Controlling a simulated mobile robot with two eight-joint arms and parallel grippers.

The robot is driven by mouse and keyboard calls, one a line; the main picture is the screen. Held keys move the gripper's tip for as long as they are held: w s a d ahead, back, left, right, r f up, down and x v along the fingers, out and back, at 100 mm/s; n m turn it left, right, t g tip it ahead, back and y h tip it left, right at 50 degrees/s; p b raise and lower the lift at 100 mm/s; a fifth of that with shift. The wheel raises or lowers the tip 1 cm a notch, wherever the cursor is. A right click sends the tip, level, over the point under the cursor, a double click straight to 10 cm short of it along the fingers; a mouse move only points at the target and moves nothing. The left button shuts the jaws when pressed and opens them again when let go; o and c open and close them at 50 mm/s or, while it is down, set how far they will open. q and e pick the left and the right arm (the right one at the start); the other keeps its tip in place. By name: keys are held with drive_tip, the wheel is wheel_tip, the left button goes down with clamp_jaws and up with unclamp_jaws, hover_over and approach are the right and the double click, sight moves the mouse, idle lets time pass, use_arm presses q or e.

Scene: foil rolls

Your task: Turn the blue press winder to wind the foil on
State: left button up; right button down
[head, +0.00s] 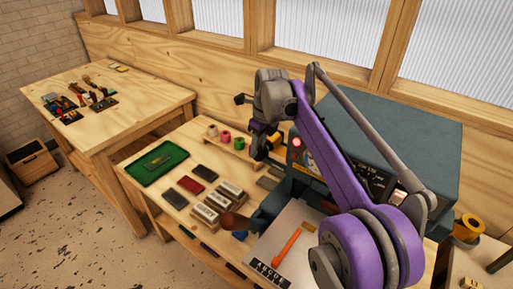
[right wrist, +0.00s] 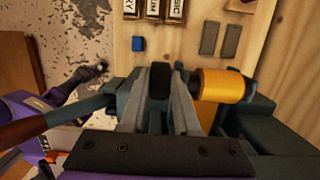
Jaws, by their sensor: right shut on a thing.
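The blue-grey press (head: 400,110) stands on the bench at right, largely behind my right arm. My right gripper (head: 259,148) is at the press's left side. In the right wrist view its two fingers (right wrist: 158,90) are shut on a dark knob (right wrist: 160,78), which seems to be the winder. A gold foil roll (right wrist: 222,85) sits just right of the fingers on the press. A bit of gold (head: 275,140) also shows beside the gripper in the head view. Another gold roll (head: 468,226) is at the press's right side. My left gripper is out of view.
A brown-handled lever (head: 236,221) sticks out at the press's front left. Pink (head: 225,137) and green foil rolls stand on a small rack behind. A green tray (head: 158,163), dark pads and labelled type blocks (head: 205,214) lie on the bench. A second table (head: 110,100) stands left.

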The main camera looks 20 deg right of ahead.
drive_tip(key=shift+s+d+t+y, duration=0.25)
drive_tip(key=shift+t+y, duration=0.45)
drive_tip(key=shift+t, duration=0.2)
drive_tip(key=shift+a, duration=0.1)
drive_tip(key=c, duration=0.6)
unclamp_jaws()
drive_tip(key=shift+c, duration=0.2)
drive_tip(key=v, duration=1)
drive_tip(key=shift+r, duration=0.4)
